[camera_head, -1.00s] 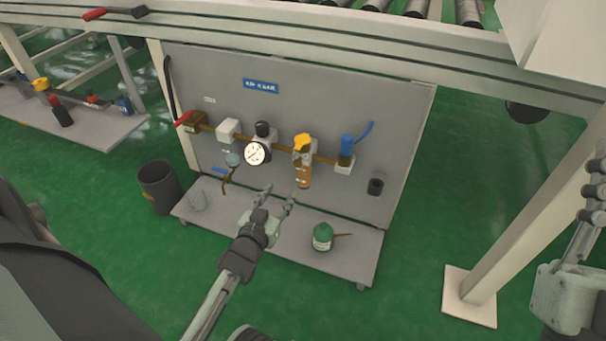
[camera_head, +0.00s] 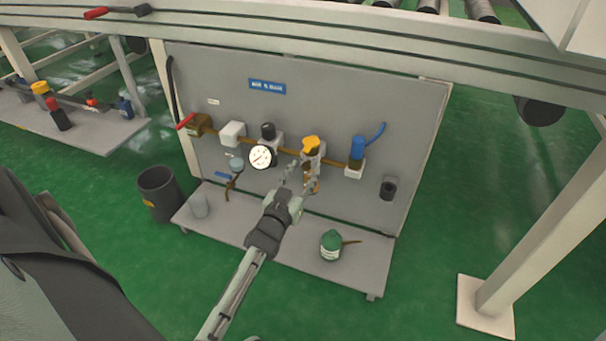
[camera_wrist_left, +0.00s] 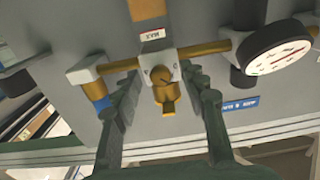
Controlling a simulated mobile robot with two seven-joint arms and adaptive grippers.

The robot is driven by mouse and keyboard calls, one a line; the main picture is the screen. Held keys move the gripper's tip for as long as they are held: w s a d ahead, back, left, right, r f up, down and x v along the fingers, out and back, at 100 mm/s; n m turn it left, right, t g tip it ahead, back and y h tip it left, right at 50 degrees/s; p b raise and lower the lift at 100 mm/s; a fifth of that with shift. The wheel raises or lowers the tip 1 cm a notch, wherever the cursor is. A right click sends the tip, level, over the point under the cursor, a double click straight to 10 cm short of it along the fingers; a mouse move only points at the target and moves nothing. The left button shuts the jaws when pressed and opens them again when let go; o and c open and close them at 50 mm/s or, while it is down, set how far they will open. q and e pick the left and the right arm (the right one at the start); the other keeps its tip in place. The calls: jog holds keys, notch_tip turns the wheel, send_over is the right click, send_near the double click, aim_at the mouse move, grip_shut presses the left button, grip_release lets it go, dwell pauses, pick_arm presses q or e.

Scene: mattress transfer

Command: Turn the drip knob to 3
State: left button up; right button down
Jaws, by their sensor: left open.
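The yellow drip knob (camera_head: 311,143) tops the amber-bowled unit on the brass pipe of the grey panel (camera_head: 410,130). In the left wrist view, which shows the panel upside down, a yellow-brass knob (camera_wrist_left: 164,92) shows between my fingers. My left gripper (camera_head: 298,180) is open, in front of the amber bowl (camera_head: 308,172) and partly covering it. In the left wrist view its two green-grey fingers (camera_wrist_left: 163,84) stand either side of the knob, with gaps; contact cannot be told. The knob's number marks are too small to read. My right gripper is out of view.
A white gauge (camera_head: 261,157) is left of the unit, and a blue-topped valve (camera_head: 357,150) is right of it. A black bin (camera_head: 160,192) is at left.

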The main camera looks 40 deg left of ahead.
pick_arm(q)
jog(key=shift+w, duration=0.1)
jog(key=shift+c, duration=0.2)
grip_shut()
